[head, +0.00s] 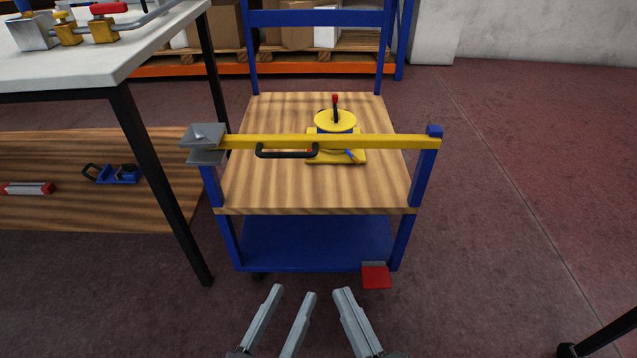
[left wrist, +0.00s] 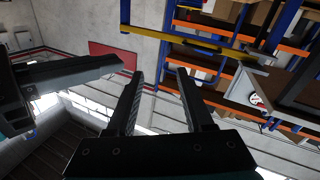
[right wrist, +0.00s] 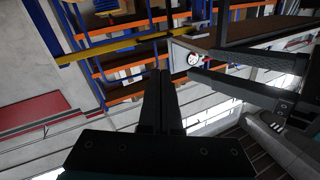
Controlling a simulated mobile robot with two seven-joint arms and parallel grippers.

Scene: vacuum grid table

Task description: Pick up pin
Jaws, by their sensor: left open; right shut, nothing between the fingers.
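No thing that I can clearly tell as the pin shows in any view. A yellow clamp-like device (head: 335,122) with a blue body and a red-tipped black lever stands on the cart's wooden top, behind the yellow bar. My left gripper (head: 294,291) is open and empty at the bottom of the head view, in front of the cart; its spread fingers also show in the left wrist view (left wrist: 155,75). My right gripper (head: 345,291) is just right of it, shut and empty; its closed fingers show in the right wrist view (right wrist: 160,72).
The blue cart (head: 228,245) has a yellow bar (head: 385,142) across its front, a black handle (head: 287,151) and a red pedal (head: 376,277). A white-topped table (head: 90,65) with valve-like fittings stands left, above a low wooden shelf (head: 90,210).

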